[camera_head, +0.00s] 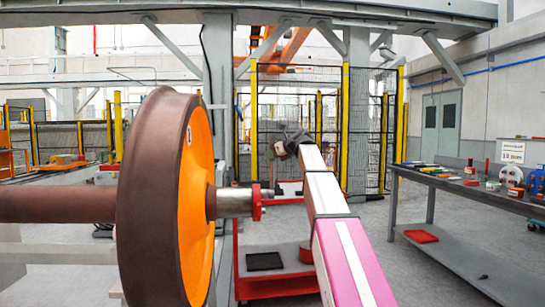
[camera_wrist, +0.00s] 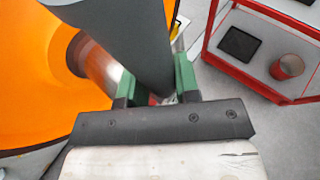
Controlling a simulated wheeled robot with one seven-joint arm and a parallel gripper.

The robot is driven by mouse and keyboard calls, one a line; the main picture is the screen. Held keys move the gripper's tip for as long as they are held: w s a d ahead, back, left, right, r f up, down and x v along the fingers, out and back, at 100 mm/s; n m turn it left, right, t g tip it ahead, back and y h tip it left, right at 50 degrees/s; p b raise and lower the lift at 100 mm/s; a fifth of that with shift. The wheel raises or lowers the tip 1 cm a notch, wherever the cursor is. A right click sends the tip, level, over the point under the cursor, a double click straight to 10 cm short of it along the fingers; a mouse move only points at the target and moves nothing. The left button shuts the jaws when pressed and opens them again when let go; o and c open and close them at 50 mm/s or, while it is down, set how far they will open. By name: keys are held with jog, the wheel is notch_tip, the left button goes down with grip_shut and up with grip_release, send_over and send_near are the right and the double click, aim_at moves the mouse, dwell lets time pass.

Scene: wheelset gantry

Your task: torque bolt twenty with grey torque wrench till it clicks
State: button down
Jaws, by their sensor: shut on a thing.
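My gripper (camera_wrist: 155,88) is shut on the grey torque wrench (camera_wrist: 115,30), which shows in the wrist view as a thick dark grey shaft between the green finger pads. Its far end runs out of the top of that view. In the head view my gripper (camera_head: 290,142) is a small dark shape at the end of my arm, right of the wheel and above the axle end. The orange-faced wheel (camera_head: 197,210) carries a silver axle end (camera_head: 233,202) with a red flange (camera_head: 257,202). I cannot pick out bolt twenty or any number.
A red cart (camera_head: 275,285) stands below and beyond the axle end, with a black tray (camera_head: 264,261) and a red round container (camera_wrist: 288,66) on it. A workbench (camera_head: 475,192) with tools and a sign stands at the right. Grey floor lies open between cart and bench.

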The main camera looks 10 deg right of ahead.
jog(key=shift+w+m+g, duration=0.3)
jog(key=shift+w+g, duration=0.4)
jog(key=shift+w, duration=0.5)
jog(key=w, duration=0.1)
jog(key=w+f+m+g, duration=0.1)
jog(key=w, duration=0.1)
jog(key=shift+w+h, duration=0.1)
jog(key=shift+h, duration=0.2)
jog(key=shift+w+g, duration=0.1)
jog(key=shift+g, duration=0.2)
jog(key=shift+w+f+g, duration=0.4)
jog(key=shift+w+g, duration=0.1)
jog(key=shift+w, duration=0.35)
jog(key=shift+w+m, duration=0.1)
jog(key=shift+m, duration=0.2)
